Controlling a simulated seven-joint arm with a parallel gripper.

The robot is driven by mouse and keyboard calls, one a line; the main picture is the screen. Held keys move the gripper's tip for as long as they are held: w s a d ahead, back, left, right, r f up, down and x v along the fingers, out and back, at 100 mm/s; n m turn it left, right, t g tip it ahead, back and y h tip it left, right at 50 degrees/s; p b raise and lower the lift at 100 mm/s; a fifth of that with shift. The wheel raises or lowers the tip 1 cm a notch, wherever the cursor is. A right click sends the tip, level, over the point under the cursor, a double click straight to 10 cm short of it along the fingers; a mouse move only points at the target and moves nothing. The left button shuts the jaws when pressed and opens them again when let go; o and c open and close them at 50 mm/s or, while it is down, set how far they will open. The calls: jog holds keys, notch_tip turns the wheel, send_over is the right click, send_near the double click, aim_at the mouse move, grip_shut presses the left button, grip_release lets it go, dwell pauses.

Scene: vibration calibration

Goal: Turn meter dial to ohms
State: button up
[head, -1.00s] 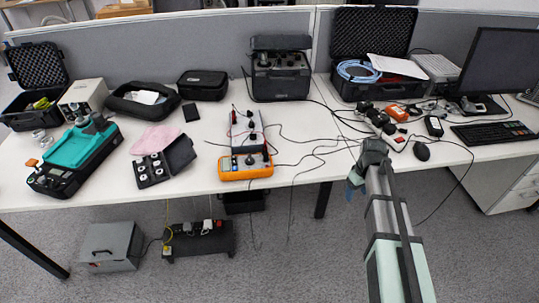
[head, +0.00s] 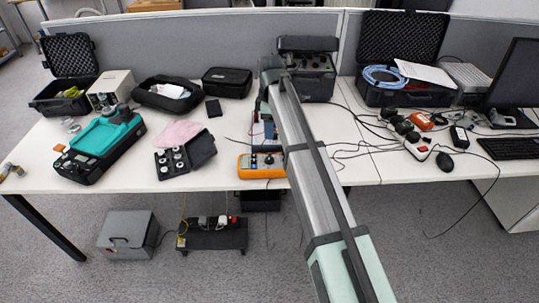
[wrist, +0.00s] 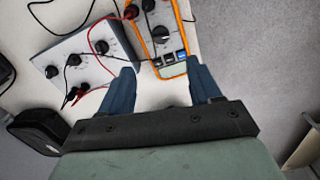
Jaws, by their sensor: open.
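The orange meter (head: 246,172) lies near the front edge of the table, partly behind my arm in the head view. In the wrist view the orange-rimmed meter (wrist: 184,48) is at the top centre, with its black round dial (wrist: 162,35), leads plugged in beyond it, and its display (wrist: 173,71) nearest me. The dial's setting is too small to read. My gripper (wrist: 160,80) is open and empty. Its two blue fingers are apart, pointing toward the display end, short of the dial in the picture. No contact shows.
A grey box with knobs and leads (wrist: 75,62) sits beside the meter. Red and black cables cross near both. A black tray with white round pieces (head: 172,162) lies left of the meter. White tabletop (head: 225,172) is bare between them. The table edge is close.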

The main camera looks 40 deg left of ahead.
aim_at(270, 157)
notch_tip(270, 157, down, 14)
jog(key=shift+s+a+r, duration=0.1)
jog(key=shift+r, duration=0.1)
dwell(0.4)
jog(key=c, duration=1)
